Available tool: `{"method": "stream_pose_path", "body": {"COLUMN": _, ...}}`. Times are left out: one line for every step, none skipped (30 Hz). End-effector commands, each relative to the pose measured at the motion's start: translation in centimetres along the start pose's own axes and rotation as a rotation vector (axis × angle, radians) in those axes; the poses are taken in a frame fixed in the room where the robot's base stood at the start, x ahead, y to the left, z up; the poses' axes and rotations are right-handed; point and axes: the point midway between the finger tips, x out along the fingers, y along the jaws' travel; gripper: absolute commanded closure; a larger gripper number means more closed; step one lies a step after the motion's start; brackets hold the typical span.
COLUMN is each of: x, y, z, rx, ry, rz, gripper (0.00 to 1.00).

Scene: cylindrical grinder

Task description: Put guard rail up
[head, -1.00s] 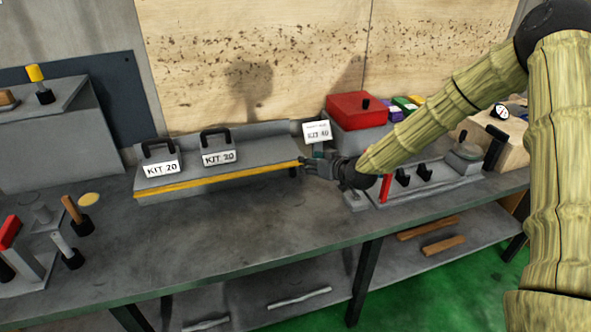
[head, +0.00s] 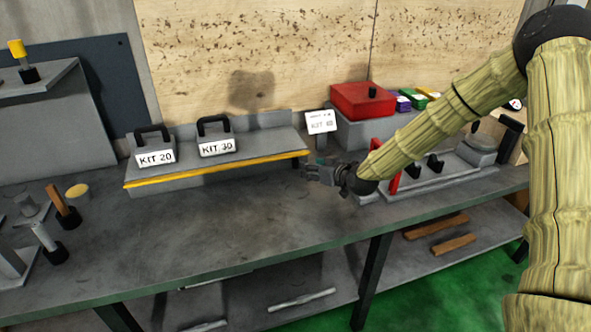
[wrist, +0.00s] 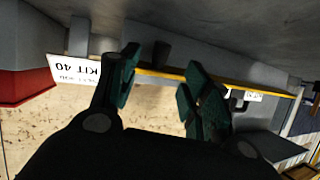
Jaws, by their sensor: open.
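The yellow guard rail (head: 215,169) runs low along the front edge of a grey shelf (head: 268,142) on the bench. Its yellow edge also crosses the wrist view (wrist: 250,88), which is upside down. My gripper (head: 308,171) is at the rail's right end in the head view. In the wrist view my gripper (wrist: 158,78) has its two dark green fingers spread apart. A dark grey knob (wrist: 161,51) shows between and beyond the fingertips, beside the rail. I cannot tell whether a finger touches the rail. Nothing is held.
Two labelled kit boxes (head: 154,147) (head: 216,140) with black handles stand on the shelf. A KIT 40 sign (head: 320,122) is behind my gripper, near a red box (head: 362,101). A red upright bar (head: 395,168) stands right of it. The bench front (head: 210,225) is clear.

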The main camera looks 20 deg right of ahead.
Motion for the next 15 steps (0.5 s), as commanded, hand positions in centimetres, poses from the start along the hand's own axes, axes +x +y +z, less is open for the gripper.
{"method": "stream_pose_path", "body": {"x": 0.4, "y": 0.0, "z": 0.1, "rx": -0.001, "ry": 0.0, "rz": -0.001, "gripper": 0.53}}
{"method": "stream_pose_path", "body": {"x": 0.7, "y": -0.1, "z": 0.2, "rx": -0.002, "ry": 0.0, "rz": -0.001, "gripper": 0.53}}
{"method": "stream_pose_path", "body": {"x": 1.1, "y": -0.1, "z": 0.2, "rx": -0.002, "ry": 0.0, "rz": -0.002, "gripper": 0.53}}
{"method": "stream_pose_path", "body": {"x": 1.5, "y": -0.1, "z": 0.2, "rx": -0.002, "ry": 0.0, "rz": -0.002, "gripper": 0.53}}
{"method": "stream_pose_path", "body": {"x": 1.9, "y": -0.1, "z": 0.2, "rx": -0.002, "ry": 0.001, "rz": -0.002, "gripper": 0.53}}
{"method": "stream_pose_path", "body": {"x": 2.5, "y": -0.1, "z": 0.3, "rx": -0.002, "ry": 0.001, "rz": -0.002, "gripper": 0.53}}
{"method": "stream_pose_path", "body": {"x": 3.0, "y": -0.1, "z": 0.3, "rx": -0.002, "ry": 0.0, "rz": -0.002, "gripper": 0.53}}
{"method": "stream_pose_path", "body": {"x": 3.5, "y": -0.1, "z": 0.4, "rx": -0.002, "ry": 0.0, "rz": -0.001, "gripper": 0.53}}
{"method": "stream_pose_path", "body": {"x": 4.2, "y": -0.1, "z": 0.4, "rx": -0.002, "ry": 0.0, "rz": -0.002, "gripper": 0.53}}
{"method": "stream_pose_path", "body": {"x": 4.7, "y": -0.2, "z": 0.3, "rx": -0.001, "ry": 0.0, "rz": -0.003, "gripper": 0.53}}
{"method": "stream_pose_path", "body": {"x": 5.3, "y": -0.2, "z": 0.3, "rx": -0.002, "ry": 0.001, "rz": -0.002, "gripper": 0.53}}
{"method": "stream_pose_path", "body": {"x": 6.0, "y": -0.3, "z": 0.3, "rx": -0.002, "ry": 0.0, "rz": -0.003, "gripper": 0.53}}
{"method": "stream_pose_path", "body": {"x": 6.5, "y": -0.3, "z": 0.3, "rx": -0.002, "ry": 0.0, "rz": -0.003, "gripper": 0.53}}
{"method": "stream_pose_path", "body": {"x": 6.9, "y": -0.3, "z": 0.3, "rx": -0.002, "ry": 0.0, "rz": -0.003, "gripper": 0.53}}
{"method": "stream_pose_path", "body": {"x": 7.5, "y": -0.3, "z": 0.3, "rx": -0.002, "ry": 0.0, "rz": -0.004, "gripper": 0.53}}
